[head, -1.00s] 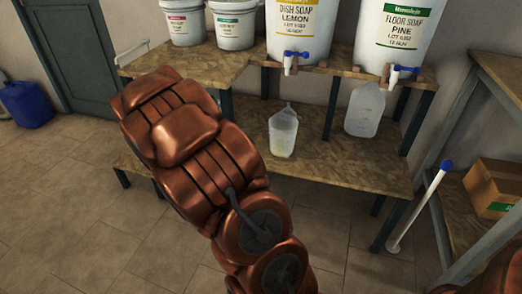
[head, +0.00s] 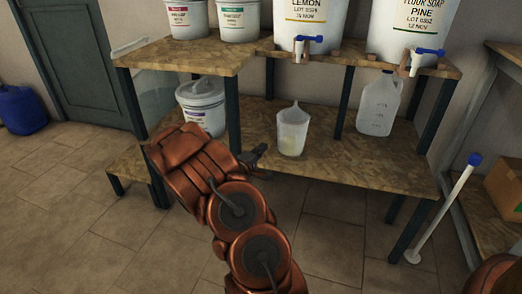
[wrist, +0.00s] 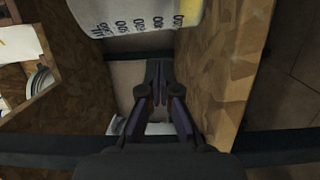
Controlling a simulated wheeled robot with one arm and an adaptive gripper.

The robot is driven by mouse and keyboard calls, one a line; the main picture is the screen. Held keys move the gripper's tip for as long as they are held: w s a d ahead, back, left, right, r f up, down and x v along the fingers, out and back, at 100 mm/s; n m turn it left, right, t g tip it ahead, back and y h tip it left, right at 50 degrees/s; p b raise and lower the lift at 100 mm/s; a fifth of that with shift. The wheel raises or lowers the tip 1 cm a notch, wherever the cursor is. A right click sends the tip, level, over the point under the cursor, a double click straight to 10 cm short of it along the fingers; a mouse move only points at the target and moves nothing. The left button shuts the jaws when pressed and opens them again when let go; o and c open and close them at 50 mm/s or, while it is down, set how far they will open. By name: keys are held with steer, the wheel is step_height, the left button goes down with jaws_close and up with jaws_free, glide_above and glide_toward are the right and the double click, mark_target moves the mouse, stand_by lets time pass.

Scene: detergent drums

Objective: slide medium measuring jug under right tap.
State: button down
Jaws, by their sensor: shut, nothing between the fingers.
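The measuring jug (head: 292,132), translucent with pale yellow in its lower part, stands upright on the lower shelf, roughly below the left tap (head: 305,45). The right tap (head: 420,57), with a blue lever, sits on the pine floor soap drum (head: 408,25). My gripper (head: 260,150) is beside the jug, to its left, at shelf level with a small gap. In the wrist view the gripper (wrist: 158,72) is shut and empty. The jug's side with printed numbers (wrist: 130,14) lies ahead of the fingertips there, apart from them.
A translucent handled bottle (head: 378,105) stands on the lower shelf (head: 345,160), right of the jug, near the right tap. A white pail (head: 203,104) stands behind my arm. A shelf post (head: 344,103) rises between jug and bottle. A blue-topped white pole (head: 441,208) stands front right.

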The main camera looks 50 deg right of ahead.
steer(key=shift+w+d+b, duration=0.25)
steer(key=shift+d+b, duration=0.5)
steer(key=shift+d, duration=1.35)
steer(key=shift+w+d+b, duration=0.2)
steer(key=shift+d+b, duration=0.55)
steer(key=shift+d, duration=1.35)
steer(key=shift+s, duration=0.1)
